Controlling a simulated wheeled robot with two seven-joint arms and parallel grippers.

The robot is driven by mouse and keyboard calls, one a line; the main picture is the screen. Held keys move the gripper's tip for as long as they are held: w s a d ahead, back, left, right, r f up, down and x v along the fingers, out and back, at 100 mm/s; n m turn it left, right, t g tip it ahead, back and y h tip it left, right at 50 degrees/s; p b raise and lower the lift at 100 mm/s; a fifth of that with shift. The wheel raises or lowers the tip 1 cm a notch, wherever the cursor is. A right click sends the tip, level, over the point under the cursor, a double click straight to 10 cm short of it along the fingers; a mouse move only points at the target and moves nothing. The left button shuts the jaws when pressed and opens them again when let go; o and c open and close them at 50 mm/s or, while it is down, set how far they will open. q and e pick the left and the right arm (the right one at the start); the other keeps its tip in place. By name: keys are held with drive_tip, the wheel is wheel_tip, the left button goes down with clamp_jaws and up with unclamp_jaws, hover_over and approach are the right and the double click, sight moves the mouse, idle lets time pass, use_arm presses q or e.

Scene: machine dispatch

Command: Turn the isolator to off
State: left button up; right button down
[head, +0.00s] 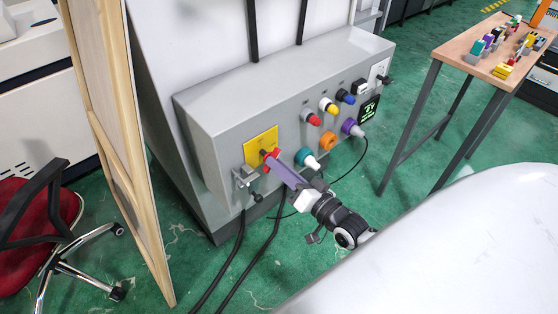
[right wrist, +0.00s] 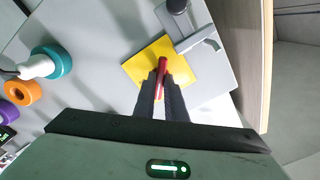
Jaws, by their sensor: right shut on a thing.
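The isolator is a red handle on a yellow square plate (head: 258,142) at the left end of the grey machine panel. In the right wrist view the red handle (right wrist: 163,66) stands out from the yellow plate (right wrist: 136,69). My right gripper (head: 270,160) reaches the handle from the lower right in the head view. In the right wrist view its two dark fingers (right wrist: 161,88) are shut on the red handle, one on each side. Part of the handle is hidden between them. My left gripper is in neither view.
A metal latch (head: 243,178) sits just below the plate. Teal (head: 305,156), orange (head: 327,141) and purple (head: 350,127) round parts and several coloured buttons lie to the right. Black cables hang below. A wooden-edged panel (head: 125,150) stands at left; a table (head: 455,50) stands at right.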

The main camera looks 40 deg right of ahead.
drive_tip(key=shift+n+p, duration=1.6)
drive_tip(key=shift+n, duration=2.7)
drive_tip(key=c, duration=1.8)
unclamp_jaws()
drive_tip(key=s, duration=1)
drive_tip(key=shift+s+d, duration=0.2)
drive_tip(key=shift+d, duration=0.2)
